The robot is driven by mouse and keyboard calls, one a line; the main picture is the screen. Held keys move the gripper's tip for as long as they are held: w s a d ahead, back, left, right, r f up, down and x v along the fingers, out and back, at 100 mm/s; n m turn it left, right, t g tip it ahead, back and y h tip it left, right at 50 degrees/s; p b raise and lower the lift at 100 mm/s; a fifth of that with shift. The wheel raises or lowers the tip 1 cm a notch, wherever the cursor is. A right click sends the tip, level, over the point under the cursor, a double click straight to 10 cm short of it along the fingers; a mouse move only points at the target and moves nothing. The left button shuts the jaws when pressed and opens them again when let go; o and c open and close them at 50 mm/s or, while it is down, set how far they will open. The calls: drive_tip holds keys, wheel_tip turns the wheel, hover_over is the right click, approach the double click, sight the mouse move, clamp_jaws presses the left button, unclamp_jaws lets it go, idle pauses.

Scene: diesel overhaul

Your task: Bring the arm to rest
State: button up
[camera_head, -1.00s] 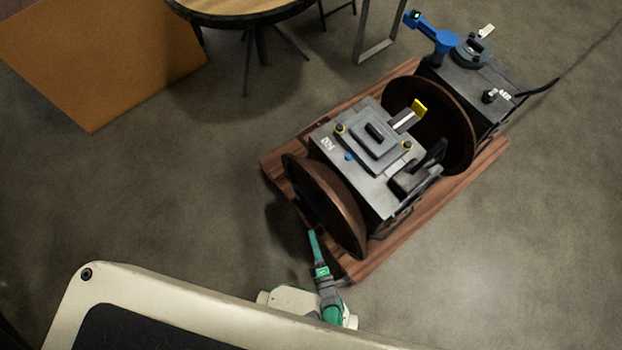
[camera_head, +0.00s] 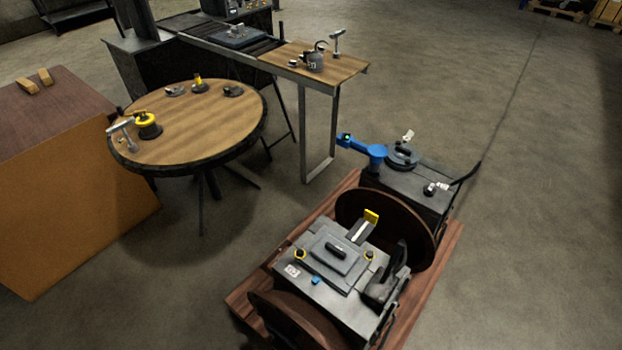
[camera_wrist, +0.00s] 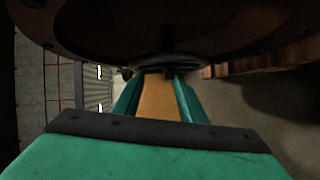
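My gripper (camera_wrist: 157,92) shows in the wrist view, its two green fingers parted with a gap between them. An orange-tan surface shows through the gap, and nothing is seen gripped. A dark rounded shape lies just past the fingertips in the picture; I cannot tell whether it touches them. A large dark brown curved surface (camera_wrist: 180,25) fills the top of that view, close above the fingers. The head view does not show my gripper or arm.
Dark machinery with brown discs, including a grey engine block (camera_head: 330,265), stands on a wooden pallet (camera_head: 425,290) at lower right. A round table (camera_head: 190,140), an orange box (camera_head: 70,200) and a workbench (camera_head: 335,68) stand beyond. Floor is open at right.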

drive_tip(key=s+r+m+h, duration=0.2)
drive_tip(key=r+m, duration=0.5)
drive_tip(key=r, duration=0.6)
drive_tip(key=s+r+m+h, duration=0.2)
drive_tip(key=r+m, duration=0.5)
drive_tip(key=r, duration=0.7)
drive_tip(key=s+r+m+h, duration=0.3)
drive_tip(key=r+m, duration=0.4)
drive_tip(key=r, duration=0.7)
drive_tip(key=shift+s+d+r, duration=0.25)
drive_tip(key=shift+s+d, duration=0.1)
drive_tip(key=shift+d, duration=0.05)
drive_tip(key=shift+c, duration=0.4)
drive_tip(key=shift+c, duration=0.5)
drive_tip(key=shift+w, duration=0.15)
